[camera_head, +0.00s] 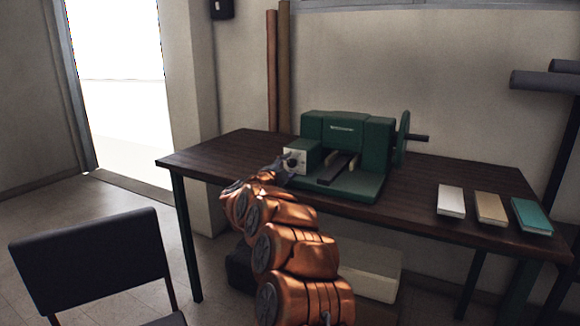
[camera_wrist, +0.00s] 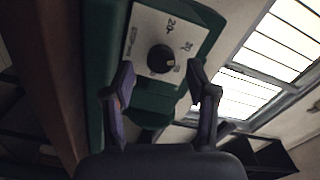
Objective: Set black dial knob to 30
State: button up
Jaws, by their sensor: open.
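The black dial knob (camera_wrist: 161,59) is a round knob on a white dial plate (camera_wrist: 143,28) with printed marks, one of which looks like 20. A light pointer mark shows near the knob's lower right edge in the wrist view; the number it points to is too small to read. The plate is on the front left of a green machine (camera_head: 346,133) on the table. My gripper (camera_wrist: 163,82) is open, its two fingers apart just short of the knob, one on either side of it, with nothing between them. In the head view, the gripper partly covers the dial.
The dark wooden table (camera_head: 225,150) carries the machine, with a handwheel (camera_head: 403,139) on its right. White, tan and teal books (camera_head: 451,201) lie at the table's right end. A black chair (camera_head: 90,262) stands at the front left. The table's left end is clear.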

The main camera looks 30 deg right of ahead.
jog(key=v, duration=0.9)
jog(key=shift+a, duration=0.25)
jog(key=shift+s, duration=0.1)
